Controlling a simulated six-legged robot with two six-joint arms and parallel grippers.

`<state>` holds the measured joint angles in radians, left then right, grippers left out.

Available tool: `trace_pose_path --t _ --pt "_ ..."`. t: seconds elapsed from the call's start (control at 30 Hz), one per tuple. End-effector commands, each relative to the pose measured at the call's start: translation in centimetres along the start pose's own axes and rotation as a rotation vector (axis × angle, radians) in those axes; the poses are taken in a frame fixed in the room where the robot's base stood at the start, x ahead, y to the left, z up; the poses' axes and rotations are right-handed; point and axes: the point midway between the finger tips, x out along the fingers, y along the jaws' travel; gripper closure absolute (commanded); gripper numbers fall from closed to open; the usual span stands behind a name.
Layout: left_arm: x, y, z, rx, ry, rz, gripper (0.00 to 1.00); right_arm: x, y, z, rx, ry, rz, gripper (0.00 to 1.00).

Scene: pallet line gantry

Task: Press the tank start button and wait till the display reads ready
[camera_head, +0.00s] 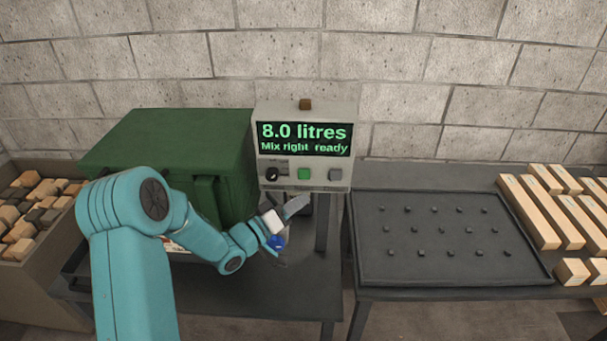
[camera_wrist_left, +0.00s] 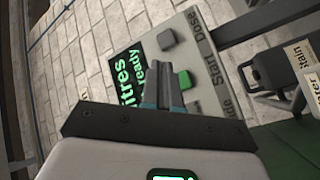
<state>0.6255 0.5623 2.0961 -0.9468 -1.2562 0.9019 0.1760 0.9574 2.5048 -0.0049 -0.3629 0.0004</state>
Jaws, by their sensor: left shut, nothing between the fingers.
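My left gripper (camera_head: 301,203) is shut and empty, just below the box front. In the left wrist view its fingertips (camera_wrist_left: 162,68) point at the panel close to the green button; contact cannot be told. My right gripper is not in view.
A green tank (camera_head: 175,140) stands left of the box. A black tray with small pegs (camera_head: 375,265) lies on the right table, with wooden beams (camera_head: 530,210) beyond it. A bin of wood blocks (camera_head: 30,290) is at far left. A brick wall is behind.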

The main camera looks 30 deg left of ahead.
Motion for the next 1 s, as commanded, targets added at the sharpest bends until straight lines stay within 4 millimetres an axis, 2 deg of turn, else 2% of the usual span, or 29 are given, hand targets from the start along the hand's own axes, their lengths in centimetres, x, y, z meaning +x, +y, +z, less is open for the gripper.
trace_pose_path --t 0.2,0.4,1.0 --pt "2.2 -1.5 -1.6 0.001 -0.001 0.0 1.0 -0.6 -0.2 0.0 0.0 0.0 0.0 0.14" --pt "3.5 -2.7 -2.5 0.0 -0.001 0.001 1.0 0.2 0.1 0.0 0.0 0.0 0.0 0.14" --pt "4.0 -2.9 -2.9 -0.001 -0.001 0.0 1.0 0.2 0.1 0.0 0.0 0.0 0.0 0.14"
